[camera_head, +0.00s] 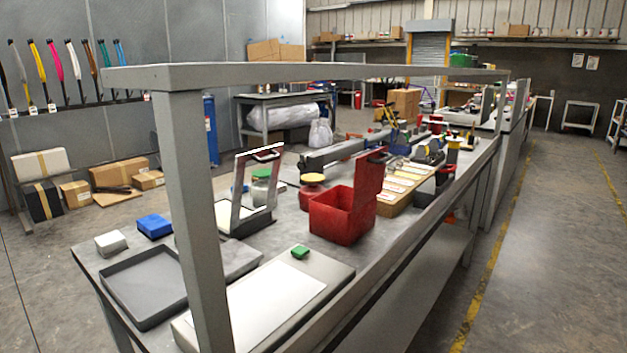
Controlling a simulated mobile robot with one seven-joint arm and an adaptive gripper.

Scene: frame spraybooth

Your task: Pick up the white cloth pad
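A small off-white block with a soft look (111,243), which looks like the white cloth pad, lies on the grey workbench (88,262) near its left corner. It sits left of a blue block (154,226) and behind an empty dark grey tray (142,290), apart from both. A flat white sheet (272,302) lies on a pale board at the front of the bench; its material is hard to tell. My gripper is not in view.
An open red box (341,215), a small green block (300,252) and an upright hinged frame (250,200) stand on the bench. Floor to the right is clear.

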